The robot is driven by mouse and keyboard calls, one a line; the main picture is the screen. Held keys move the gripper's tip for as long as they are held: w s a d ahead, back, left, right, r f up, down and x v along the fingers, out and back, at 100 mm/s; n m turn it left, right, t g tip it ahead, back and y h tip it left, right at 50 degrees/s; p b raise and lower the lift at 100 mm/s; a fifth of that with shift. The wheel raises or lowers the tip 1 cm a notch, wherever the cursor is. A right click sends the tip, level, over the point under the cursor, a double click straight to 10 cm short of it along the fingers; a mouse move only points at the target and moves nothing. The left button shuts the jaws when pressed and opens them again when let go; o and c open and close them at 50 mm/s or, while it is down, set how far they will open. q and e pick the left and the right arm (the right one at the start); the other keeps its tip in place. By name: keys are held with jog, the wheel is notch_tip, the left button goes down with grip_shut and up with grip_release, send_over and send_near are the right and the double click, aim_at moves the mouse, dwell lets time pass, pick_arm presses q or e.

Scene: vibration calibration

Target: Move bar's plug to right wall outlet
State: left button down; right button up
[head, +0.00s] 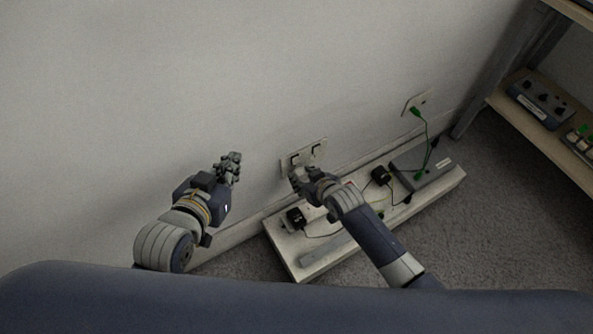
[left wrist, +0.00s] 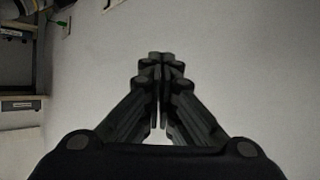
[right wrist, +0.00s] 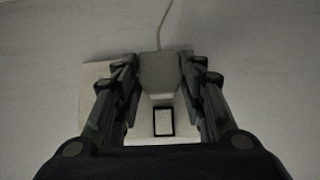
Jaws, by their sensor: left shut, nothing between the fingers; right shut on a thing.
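My right gripper (head: 296,174) is at the wall, just below the double wall outlet (head: 318,150), which has two dark-framed sockets. In the right wrist view this gripper (right wrist: 160,75) is shut on a pale grey plug (right wrist: 160,72), with a thin cord (right wrist: 163,22) running away at the top. A dark-framed socket (right wrist: 163,122) shows between the fingers, below the plug. I cannot tell whether the plug touches the outlet. My left gripper (head: 236,160) is shut and empty near the wall, left of the outlet; its fingers (left wrist: 160,70) meet in the left wrist view.
A low pale bench (head: 285,250) along the wall carries black adapters (head: 380,174), cables and a grey box (head: 425,163). My right arm partly hides it. A green plug (head: 416,112) sits at another outlet (head: 424,97) farther right. Shelving (head: 515,115) stands at the right.

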pick_arm(q)
jog(key=shift+s+a+f+g, duration=0.2)
jog(key=shift+s+f+g, duration=0.1)
jog(key=shift+s+f, duration=0.15)
dwell(0.5)
jog(key=shift+s+a+f, duration=0.1)
jog(key=shift+f, duration=0.1)
jog(key=shift+s+a+f+g, duration=0.1)
jog(key=shift+s+f+g, duration=0.2)
jog(key=shift+f+g, duration=0.1)
pick_arm(e)
jog(key=shift+s+d, duration=0.1)
pick_arm(q)
jog(key=shift+s+f+p, duration=0.1)
jog(key=shift+s+p, duration=0.1)
jog(key=shift+p, duration=0.1)
jog(key=shift+s+a+f+g+y, duration=0.25)
jog(key=shift+s+f+g+y, duration=0.05)
jog(key=shift+s+f+g, duration=0.2)
pick_arm(e)
jog(key=shift+s, duration=0.1)
pick_arm(q)
jog(key=shift+r, duration=0.1)
